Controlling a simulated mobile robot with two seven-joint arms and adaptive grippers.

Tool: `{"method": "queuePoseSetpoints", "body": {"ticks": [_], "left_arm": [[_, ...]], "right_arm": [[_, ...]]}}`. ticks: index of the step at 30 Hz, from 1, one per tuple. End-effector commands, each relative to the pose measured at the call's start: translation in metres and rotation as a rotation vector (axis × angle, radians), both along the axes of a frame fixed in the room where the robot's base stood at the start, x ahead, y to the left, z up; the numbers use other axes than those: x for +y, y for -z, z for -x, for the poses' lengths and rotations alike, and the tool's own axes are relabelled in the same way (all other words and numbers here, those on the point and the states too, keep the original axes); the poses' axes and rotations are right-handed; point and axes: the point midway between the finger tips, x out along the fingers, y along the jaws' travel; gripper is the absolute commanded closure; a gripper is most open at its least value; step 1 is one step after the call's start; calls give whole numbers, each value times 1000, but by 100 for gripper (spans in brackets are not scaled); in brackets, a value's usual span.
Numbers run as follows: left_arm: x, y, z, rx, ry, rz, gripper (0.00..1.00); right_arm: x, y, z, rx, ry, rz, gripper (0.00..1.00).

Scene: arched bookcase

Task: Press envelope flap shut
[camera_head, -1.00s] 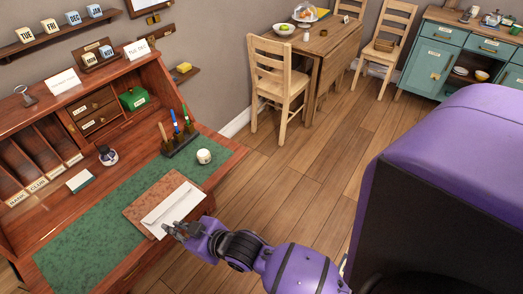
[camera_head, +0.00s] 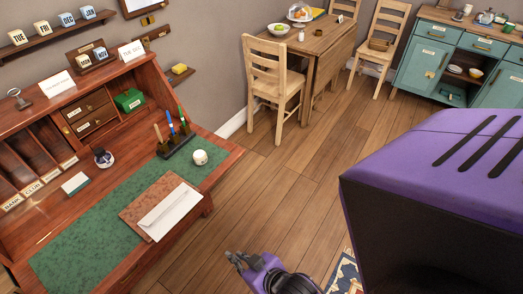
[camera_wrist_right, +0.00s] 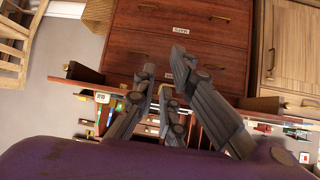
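The white envelope (camera_head: 170,210) lies on a brown board (camera_head: 141,203) on the desk's green mat (camera_head: 95,237) in the head view. A line runs along its length; I cannot tell clearly whether the flap lies flat. My right gripper (camera_head: 238,260) is off the desk's front edge, to the lower right of the envelope and apart from it. In the right wrist view my right gripper (camera_wrist_right: 166,75) has its fingertips apart with nothing between them. The envelope cannot be made out in the wrist view. My left gripper is not in view.
The wooden desk (camera_head: 222,161) holds a pen stand (camera_head: 176,143), a white round object (camera_head: 200,157), an ink bottle (camera_head: 103,157) and a small box (camera_head: 75,184). A chair (camera_head: 272,90) and table (camera_head: 318,45) stand beyond.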

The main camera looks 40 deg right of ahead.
Motion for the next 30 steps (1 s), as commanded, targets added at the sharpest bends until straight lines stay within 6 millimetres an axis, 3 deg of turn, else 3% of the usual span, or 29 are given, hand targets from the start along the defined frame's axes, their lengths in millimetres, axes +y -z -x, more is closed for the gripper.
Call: {"method": "queuePoseSetpoints", "body": {"ticks": [6,12,26,30], "left_arm": [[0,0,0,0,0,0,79],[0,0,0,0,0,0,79],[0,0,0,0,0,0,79],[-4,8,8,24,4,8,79]], "right_arm": [[-16,16,36,57,54,4,90],[-25,24,58,90,82,8,90],[-28,27,65,102,91,9,90],[-28,27,65,102,91,9,90]]}}
